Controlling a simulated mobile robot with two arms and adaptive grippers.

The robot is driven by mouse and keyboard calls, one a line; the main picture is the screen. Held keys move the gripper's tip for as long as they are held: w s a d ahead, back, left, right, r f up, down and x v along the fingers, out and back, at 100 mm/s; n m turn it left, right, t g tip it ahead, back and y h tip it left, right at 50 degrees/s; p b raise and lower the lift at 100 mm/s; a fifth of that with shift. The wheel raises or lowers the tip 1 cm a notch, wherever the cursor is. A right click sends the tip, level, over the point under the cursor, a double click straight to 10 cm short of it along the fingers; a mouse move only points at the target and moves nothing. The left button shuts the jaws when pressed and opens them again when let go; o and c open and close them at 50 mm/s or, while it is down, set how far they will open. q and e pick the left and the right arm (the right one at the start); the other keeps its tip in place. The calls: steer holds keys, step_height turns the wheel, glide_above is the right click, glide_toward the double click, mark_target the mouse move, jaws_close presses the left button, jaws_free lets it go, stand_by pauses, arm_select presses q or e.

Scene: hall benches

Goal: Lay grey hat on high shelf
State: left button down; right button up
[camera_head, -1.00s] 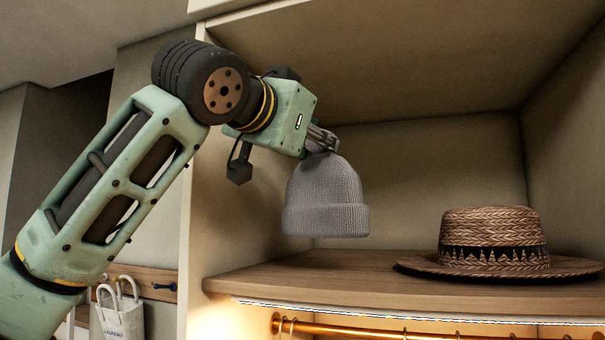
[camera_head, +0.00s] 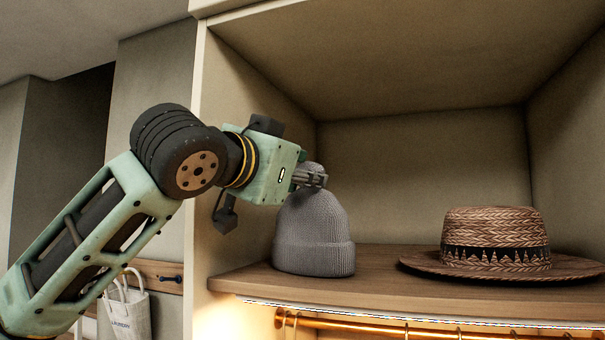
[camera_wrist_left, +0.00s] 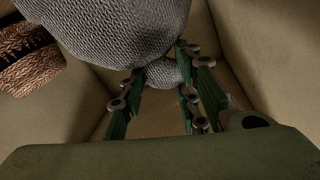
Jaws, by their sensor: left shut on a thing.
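The grey knitted hat (camera_head: 314,235) is upright at the left part of the high wooden shelf (camera_head: 380,275), its folded brim down at the shelf surface. Whether its full weight rests there I cannot tell. My left gripper (camera_head: 318,177) is shut on the top of the hat, coming in from the left. In the left wrist view the hat (camera_wrist_left: 115,30) fills the top, and its small top bobble (camera_wrist_left: 163,73) is between the fingers of my left gripper (camera_wrist_left: 160,82). My right gripper is not in view.
A brown woven hat (camera_head: 495,240) with a dark band lies on the right of the shelf; it also shows in the left wrist view (camera_wrist_left: 28,60). Bare shelf lies between the hats. The cubby's left wall edge (camera_head: 198,150) is close to my arm. A copper rail (camera_head: 360,326) runs below.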

arm_select(q)
steer(key=c, duration=1.5)
jaws_free()
steer(key=shift+d+f, duration=0.1)
steer(key=shift+c, duration=0.2)
steer(key=shift+o, duration=1.3)
steer(key=shift+w, duration=0.1)
steer(key=b+v, duration=0.7)
steer(key=v, duration=0.5)
